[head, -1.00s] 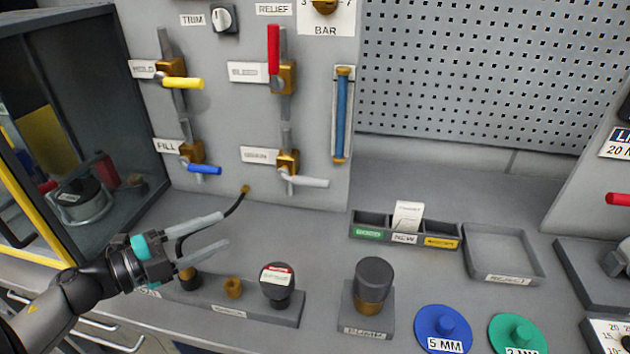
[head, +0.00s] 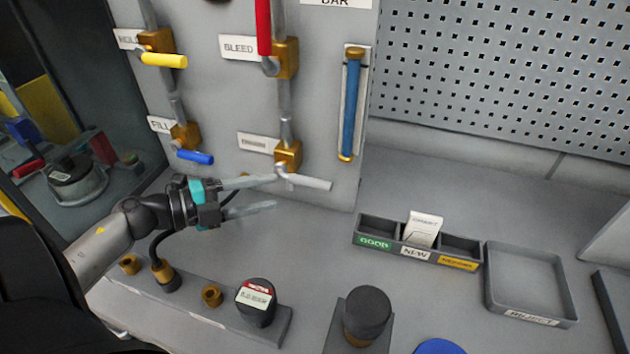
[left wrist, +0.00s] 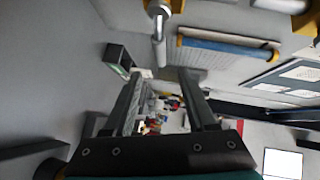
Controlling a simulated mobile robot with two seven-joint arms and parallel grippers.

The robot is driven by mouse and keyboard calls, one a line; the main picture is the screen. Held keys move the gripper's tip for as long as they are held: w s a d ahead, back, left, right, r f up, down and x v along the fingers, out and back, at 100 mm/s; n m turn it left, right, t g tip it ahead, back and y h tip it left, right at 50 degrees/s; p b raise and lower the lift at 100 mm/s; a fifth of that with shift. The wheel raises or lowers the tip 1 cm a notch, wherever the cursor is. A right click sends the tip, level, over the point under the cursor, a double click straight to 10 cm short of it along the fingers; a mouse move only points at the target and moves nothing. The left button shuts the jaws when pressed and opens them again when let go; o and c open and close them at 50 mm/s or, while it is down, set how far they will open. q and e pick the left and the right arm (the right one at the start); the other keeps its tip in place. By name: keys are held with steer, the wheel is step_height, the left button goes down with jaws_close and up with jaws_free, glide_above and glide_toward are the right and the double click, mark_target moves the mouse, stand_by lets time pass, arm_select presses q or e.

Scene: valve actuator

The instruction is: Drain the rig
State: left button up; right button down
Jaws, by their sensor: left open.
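The drain valve (head: 288,154) is a brass body low on the grey panel. Its white lever handle (head: 308,182) points right. My left gripper (head: 262,194) is open and empty, its fingertips just left of the handle; I cannot tell whether they touch it. In the left wrist view the white handle (left wrist: 160,48) lies beyond the open fingers (left wrist: 160,85). The bleed valve (head: 287,58) has its red lever upright. The yellow-handled valve (head: 164,60) and the fill valve's blue handle (head: 195,157) point right. The blue sight tube (head: 352,105) stands at right. My right gripper is not seen.
Below the gripper, a grey rack (head: 215,322) holds brass fittings and a black-capped gauge (head: 256,300). A dark knob (head: 368,308) stands to its right. A divided tray (head: 380,230) and an empty reject tray (head: 550,318) sit further right. The bench below the sight tube is clear.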

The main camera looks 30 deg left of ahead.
mark_target(307, 185)
arm_select(q)
steer(key=x, duration=0.9)
steer(key=shift+w+r, duration=0.1)
steer(key=shift+w, duration=0.05)
steer(key=shift+x, duration=0.9)
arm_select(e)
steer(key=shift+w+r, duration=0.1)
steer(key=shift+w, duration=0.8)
arm_select(q)
jaws_close()
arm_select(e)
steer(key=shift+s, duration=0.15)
